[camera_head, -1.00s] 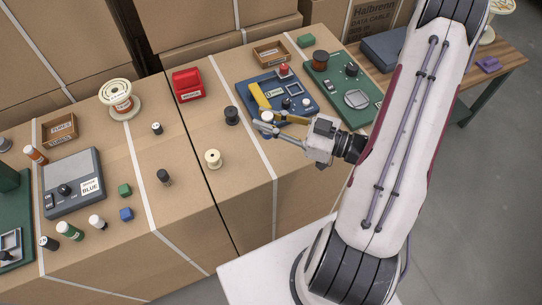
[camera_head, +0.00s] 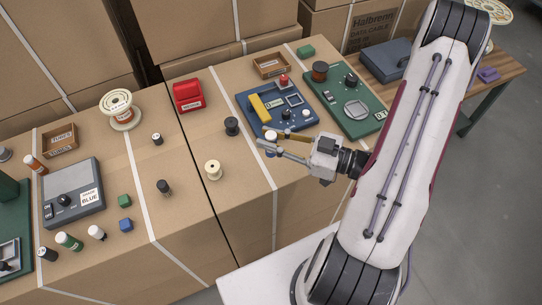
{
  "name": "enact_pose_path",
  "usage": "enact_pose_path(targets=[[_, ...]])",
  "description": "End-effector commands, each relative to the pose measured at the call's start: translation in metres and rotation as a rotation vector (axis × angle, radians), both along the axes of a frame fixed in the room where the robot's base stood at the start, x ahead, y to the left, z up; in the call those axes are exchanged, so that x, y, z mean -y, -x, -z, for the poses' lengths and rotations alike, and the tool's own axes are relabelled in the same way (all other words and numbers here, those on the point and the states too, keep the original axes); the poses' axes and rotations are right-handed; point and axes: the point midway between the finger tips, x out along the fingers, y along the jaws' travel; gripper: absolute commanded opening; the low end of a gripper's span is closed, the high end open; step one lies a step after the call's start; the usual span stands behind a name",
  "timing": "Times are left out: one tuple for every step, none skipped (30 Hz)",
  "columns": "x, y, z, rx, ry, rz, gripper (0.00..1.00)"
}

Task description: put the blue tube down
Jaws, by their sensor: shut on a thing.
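My gripper (camera_head: 272,141) reaches left from the arm, near the front edge of the blue panel (camera_head: 246,114). It is shut on a small blue tube (camera_head: 270,152) with a white cap, which looks upright. The fingers hide part of the tube. I cannot tell whether its bottom touches the carton top or hangs just above it.
A green panel (camera_head: 362,121) lies to the right. Carton top between the cream spool and gripper is clear.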

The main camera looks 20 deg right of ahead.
Motion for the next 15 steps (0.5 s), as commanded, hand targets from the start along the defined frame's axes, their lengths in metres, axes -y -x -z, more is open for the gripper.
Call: enact_pose_path(targets=[[0.0,0.0,0.005,-0.002,-0.002,0.0,0.0],[0.0,0.0,0.008,-0.002,-0.002,0.0,0.0],[0.0,0.0,0.012,-0.002,-0.002,0.0,0.0],[0.0,0.0,0.015,-0.001,-0.001,0.0,0.0],[0.0,0.0,0.018,-0.001,-0.001,0.0,0.0],[0.0,0.0,0.022,-0.002,-0.002,0.0,0.0],[0.0,0.0,0.024,-0.002,-0.002,0.0,0.0],[0.0,0.0,0.027,-0.002,-0.002,0.0,0.0],[0.0,0.0,0.03,-0.001,-0.001,0.0,0.0],[0.0,0.0,0.032,-0.001,-0.001,0.0,0.0],[0.0,0.0,0.034,-0.001,-0.001,0.0,0.0],[0.0,0.0,0.036,0.0,0.0,0.0,0.0],[0.0,0.0,0.037,0.0,0.0,0.0,0.0],[0.0,0.0,0.038,0.0,0.0,0.0,0.0],[0.0,0.0,0.039,-0.001,-0.001,0.0,0.0]])
